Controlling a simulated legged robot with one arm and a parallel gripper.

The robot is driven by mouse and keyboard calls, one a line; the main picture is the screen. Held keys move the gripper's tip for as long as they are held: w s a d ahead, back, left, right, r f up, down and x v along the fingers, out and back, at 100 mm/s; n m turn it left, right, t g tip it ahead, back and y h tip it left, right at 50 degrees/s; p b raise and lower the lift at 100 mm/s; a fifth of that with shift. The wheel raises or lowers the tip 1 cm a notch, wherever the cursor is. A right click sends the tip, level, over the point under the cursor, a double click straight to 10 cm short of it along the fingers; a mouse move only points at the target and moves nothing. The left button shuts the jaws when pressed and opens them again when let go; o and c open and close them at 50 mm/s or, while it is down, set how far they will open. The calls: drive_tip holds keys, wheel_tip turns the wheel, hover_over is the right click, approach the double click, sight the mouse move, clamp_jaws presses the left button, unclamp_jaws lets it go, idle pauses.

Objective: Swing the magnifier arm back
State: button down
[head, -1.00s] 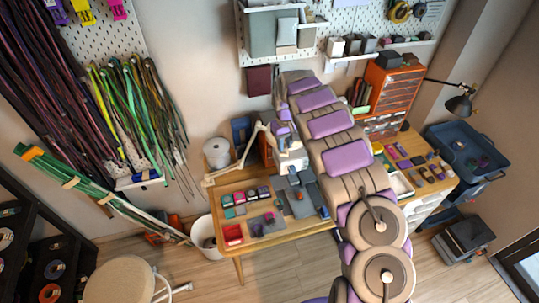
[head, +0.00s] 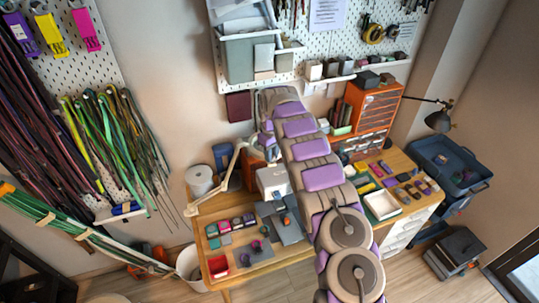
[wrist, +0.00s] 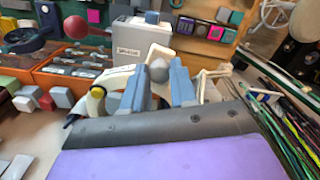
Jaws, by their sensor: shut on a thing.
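The magnifier arm (head: 225,175) is a cream jointed arm at the back left of the wooden desk in the head view. It bends up and then runs right toward my gripper (head: 268,146), which is partly hidden behind my own arm. In the wrist view, the two blue-grey fingers of my gripper (wrist: 162,88) close around a rounded grey knob (wrist: 160,68). Cream bars of the magnifier arm (wrist: 228,82) show just behind and right of the fingers. I cannot make out the lens; the join between knob and arm is partly hidden.
A white box (head: 271,183) stands close to the gripper. Several small coloured blocks (head: 226,230) and grey mats lie at the desk's front left. An orange drawer cabinet (head: 366,110) and black lamp (head: 438,121) are at the right. A white roll (head: 200,182) stands at the left.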

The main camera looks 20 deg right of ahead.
drive_tip(key=c, duration=0.9)
unclamp_jaws()
wheel_tip(320, 180, up, 8)
drive_tip(key=shift+w+r+b, duration=0.1)
drive_tip(key=shift+w+b, duration=0.05)
drive_tip(key=shift+b, duration=0.15)
wheel_tip(320, 180, up, 9)
drive_tip(key=p, duration=0.7)
drive_tip(key=shift+p, duration=0.3)
